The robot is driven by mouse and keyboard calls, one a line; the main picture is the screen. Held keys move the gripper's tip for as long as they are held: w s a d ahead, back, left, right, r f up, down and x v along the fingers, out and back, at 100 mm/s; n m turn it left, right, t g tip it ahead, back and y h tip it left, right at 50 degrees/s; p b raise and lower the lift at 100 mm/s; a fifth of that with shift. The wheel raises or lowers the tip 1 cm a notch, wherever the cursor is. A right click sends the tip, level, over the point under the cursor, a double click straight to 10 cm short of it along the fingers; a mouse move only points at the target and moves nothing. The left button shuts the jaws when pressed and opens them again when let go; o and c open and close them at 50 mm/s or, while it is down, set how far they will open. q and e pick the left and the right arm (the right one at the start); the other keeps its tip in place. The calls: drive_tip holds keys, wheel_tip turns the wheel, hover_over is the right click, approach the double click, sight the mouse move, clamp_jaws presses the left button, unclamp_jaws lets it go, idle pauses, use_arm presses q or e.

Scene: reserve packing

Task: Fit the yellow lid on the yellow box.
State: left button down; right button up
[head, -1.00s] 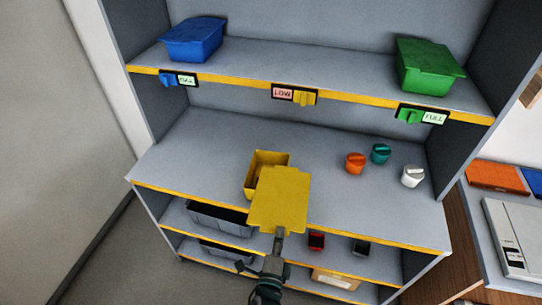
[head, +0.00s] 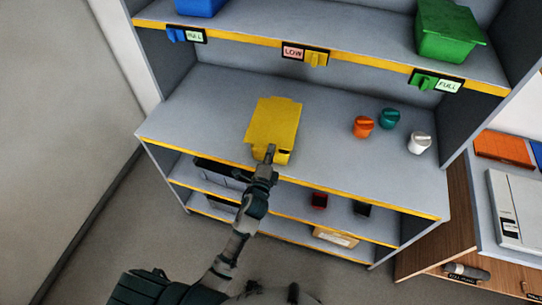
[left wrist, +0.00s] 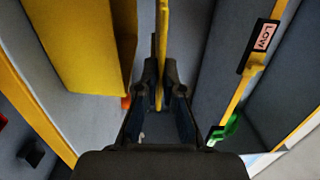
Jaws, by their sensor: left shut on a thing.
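The yellow lid (head: 274,120) is a flat plate held over the yellow box (head: 284,158), which stands on the middle shelf. In the head view the lid hides most of the box; only part of its near end shows. My left gripper (head: 269,153) is shut on the near edge of the lid. In the left wrist view the lid (left wrist: 162,45) is edge-on between my fingers (left wrist: 161,88), and the box (left wrist: 85,45) is to its left, with a gap between them. My right gripper is not in view.
Orange (head: 362,127), teal (head: 389,118) and white (head: 419,143) knob-like pieces stand to the right on the same shelf. A blue bin (head: 200,5) and a green bin (head: 447,35) are on the upper shelf.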

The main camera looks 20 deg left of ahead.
use_arm(q)
drive_tip(key=f, duration=0.3)
drive_tip(key=shift+d, duration=0.45)
drive_tip(key=shift+a+f+b, duration=0.3)
drive_tip(key=shift+f+b, duration=0.2)
drive_tip(key=shift+b, duration=0.05)
drive_tip(key=c, duration=1.3)
unclamp_jaws()
drive_tip(key=shift+d, duration=0.1)
drive_tip(key=shift+d, duration=0.1)
